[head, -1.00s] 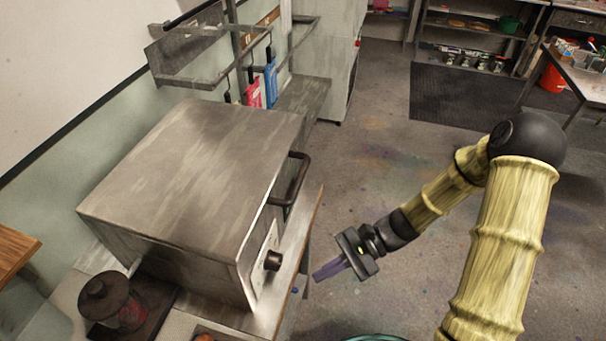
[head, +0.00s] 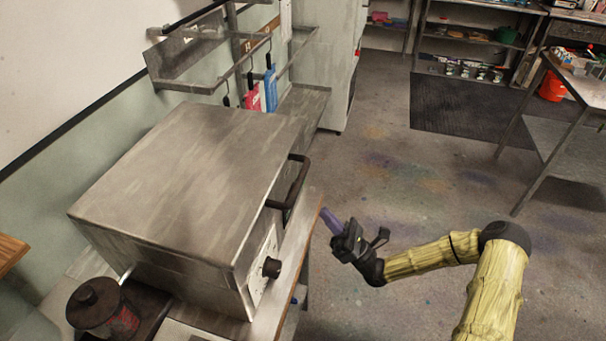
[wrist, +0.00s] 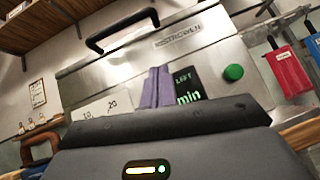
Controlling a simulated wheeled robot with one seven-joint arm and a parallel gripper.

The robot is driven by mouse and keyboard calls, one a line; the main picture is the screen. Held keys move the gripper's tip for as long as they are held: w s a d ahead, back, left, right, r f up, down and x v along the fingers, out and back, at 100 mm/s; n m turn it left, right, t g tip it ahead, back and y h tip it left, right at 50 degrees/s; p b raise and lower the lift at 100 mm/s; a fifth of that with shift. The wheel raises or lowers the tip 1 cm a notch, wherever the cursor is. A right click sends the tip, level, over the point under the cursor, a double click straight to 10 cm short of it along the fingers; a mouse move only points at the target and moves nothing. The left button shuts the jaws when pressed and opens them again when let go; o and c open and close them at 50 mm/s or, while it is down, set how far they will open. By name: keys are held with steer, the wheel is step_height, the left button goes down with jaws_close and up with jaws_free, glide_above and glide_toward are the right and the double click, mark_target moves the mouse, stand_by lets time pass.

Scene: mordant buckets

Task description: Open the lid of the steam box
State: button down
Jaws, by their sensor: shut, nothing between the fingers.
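The steam box (head: 180,260) is a worn grey metal box on a bench at the left of the head view. Its lid (head: 195,165) is down, with a dark bar handle (head: 290,188) on the side facing my arm. The handle also shows at the top of the wrist view (wrist: 122,29). My gripper (head: 326,216) is shut and empty, to the right of the box front, apart from the handle and lower in the picture. Its purple fingers (wrist: 157,88) are together in the wrist view, in front of the box's front panel, hiding part of it.
A dark knob (head: 271,267) sticks out of the box front. A dark lidded pot (head: 100,305) stands at lower left. A wall rack (head: 215,85) with red and blue hanging items is behind the box. Floor to the right is clear up to a metal table (head: 575,85).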

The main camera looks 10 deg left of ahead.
steer(key=p, duration=0.3)
glide_toward(288, 161)
steer(key=a, duration=0.2)
steer(key=a+r, duration=0.1)
steer(key=a, duration=0.1)
steer(key=shift+w, duration=0.3)
steer(key=shift+w+d+r+p, duration=0.15)
steer(key=shift+r+p, duration=0.2)
steer(key=shift+r, duration=0.2)
steer(key=shift+w+d+r+p, duration=0.15)
steer(key=shift+r+p, duration=0.2)
steer(key=shift+r, duration=0.65)
steer(key=shift+w, duration=0.15)
